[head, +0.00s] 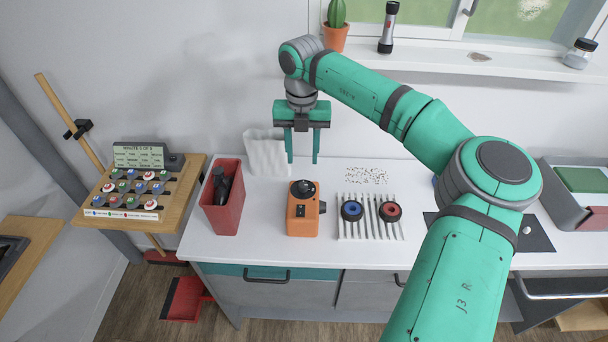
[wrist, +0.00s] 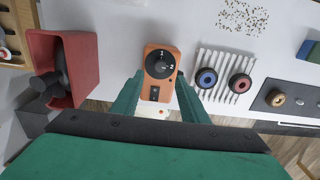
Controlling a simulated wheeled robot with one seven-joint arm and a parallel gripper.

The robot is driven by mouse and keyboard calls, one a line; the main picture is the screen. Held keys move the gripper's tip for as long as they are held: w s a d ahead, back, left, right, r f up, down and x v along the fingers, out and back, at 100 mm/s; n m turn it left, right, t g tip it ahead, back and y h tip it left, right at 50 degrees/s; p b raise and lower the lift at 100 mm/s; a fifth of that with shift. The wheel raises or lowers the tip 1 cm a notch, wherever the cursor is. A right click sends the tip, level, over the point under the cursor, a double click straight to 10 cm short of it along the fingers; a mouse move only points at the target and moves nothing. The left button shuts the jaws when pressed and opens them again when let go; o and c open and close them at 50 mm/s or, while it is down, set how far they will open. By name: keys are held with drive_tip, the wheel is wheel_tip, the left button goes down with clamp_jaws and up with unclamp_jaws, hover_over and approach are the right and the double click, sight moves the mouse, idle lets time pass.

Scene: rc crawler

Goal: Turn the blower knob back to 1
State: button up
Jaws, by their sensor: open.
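The blower is an orange box (head: 302,222) standing on the white counter, with a round black knob (head: 302,188) on top. In the wrist view the orange box (wrist: 158,88) shows a black dial (wrist: 160,64) with white marks, among them a 1 and a 2. The picture is too small to tell surely which number the knob points to. A dark switch sits below the dial. My gripper (head: 302,160) is open and empty, pointing down above the blower and apart from it. In the wrist view its fingers lie left and right of the box.
A red bin (head: 228,208) with a black tool stands left of the blower. A white ribbed rack (head: 370,228) with a blue-centred and a red-centred wheel is on its right. Dark specks (head: 367,175) lie behind the rack. A button panel (head: 134,190) is at far left.

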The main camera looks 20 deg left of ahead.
sight(303, 185)
drive_tip(key=f, duration=0.5)
drive_tip(key=s+f, duration=0.1)
drive_tip(key=f, duration=0.2)
drive_tip(key=shift+d+f, duration=0.15)
drive_tip(key=shift+d, duration=0.05)
drive_tip(key=shift+w+f, duration=0.2)
drive_tip(key=shift+f, duration=0.5)
drive_tip(key=shift+c, duration=0.2)
clamp_jaws()
